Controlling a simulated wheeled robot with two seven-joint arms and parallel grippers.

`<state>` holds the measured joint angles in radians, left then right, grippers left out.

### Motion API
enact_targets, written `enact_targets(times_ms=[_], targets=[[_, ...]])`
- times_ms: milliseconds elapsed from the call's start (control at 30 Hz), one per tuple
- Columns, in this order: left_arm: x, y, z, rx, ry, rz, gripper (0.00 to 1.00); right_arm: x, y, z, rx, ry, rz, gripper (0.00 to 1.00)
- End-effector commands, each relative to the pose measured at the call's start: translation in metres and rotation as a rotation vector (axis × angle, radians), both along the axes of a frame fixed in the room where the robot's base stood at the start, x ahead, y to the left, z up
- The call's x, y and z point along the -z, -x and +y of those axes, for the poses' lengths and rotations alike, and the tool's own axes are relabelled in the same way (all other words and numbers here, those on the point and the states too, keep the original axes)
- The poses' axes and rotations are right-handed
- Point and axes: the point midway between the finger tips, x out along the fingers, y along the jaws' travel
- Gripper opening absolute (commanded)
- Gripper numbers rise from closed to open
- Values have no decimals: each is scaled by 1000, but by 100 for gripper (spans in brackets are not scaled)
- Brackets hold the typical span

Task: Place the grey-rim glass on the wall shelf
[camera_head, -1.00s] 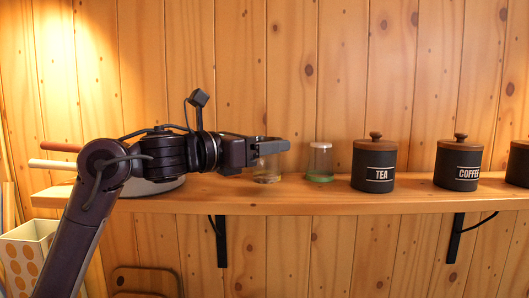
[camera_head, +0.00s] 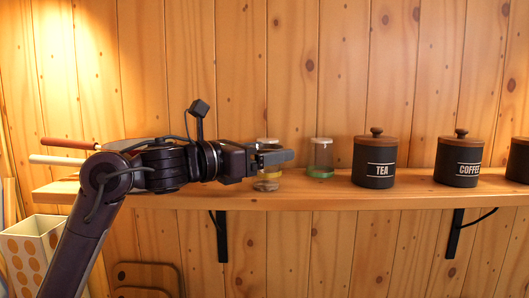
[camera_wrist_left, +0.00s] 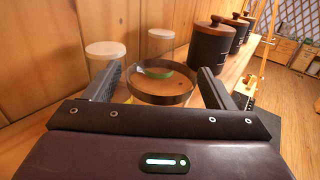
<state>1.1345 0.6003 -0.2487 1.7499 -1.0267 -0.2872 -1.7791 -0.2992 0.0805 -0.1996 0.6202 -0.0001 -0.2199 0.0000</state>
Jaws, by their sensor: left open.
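The grey-rim glass (camera_wrist_left: 160,98) is clear with a dark rim and shows in the left wrist view between the fingers of my left gripper (camera_wrist_left: 158,86). The fingers are open, with a small gap on each side of the rim. In the head view the gripper (camera_head: 272,156) hides most of this glass; its lower part (camera_head: 267,185) shows below the fingers, apparently at the wall shelf (camera_head: 400,197). I cannot tell exactly how its base meets the board. My right gripper is not in view.
A pale-topped glass (camera_wrist_left: 106,50) stands behind the grey-rim glass. Another glass with a green base (camera_head: 320,160) stands to its right. Dark TEA (camera_head: 376,160) and COFFEE (camera_head: 460,160) canisters follow further right. A dotted bin (camera_head: 30,250) is at lower left.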

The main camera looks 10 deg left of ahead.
Motion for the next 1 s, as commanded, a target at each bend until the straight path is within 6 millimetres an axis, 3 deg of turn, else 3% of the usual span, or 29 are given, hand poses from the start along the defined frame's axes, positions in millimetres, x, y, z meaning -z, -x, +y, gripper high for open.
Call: enact_targets(times_ms=[133, 233, 700, 1000], targets=[[-6, 0, 0, 1, 1, 1, 77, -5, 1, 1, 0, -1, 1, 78], [0, 9, 9, -2, -1, -5, 77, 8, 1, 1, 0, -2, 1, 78], [0, 79, 70, -3, -1, -2, 77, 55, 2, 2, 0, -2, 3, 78], [-3, 91, 79, 0, 0, 0, 77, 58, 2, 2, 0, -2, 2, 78]])
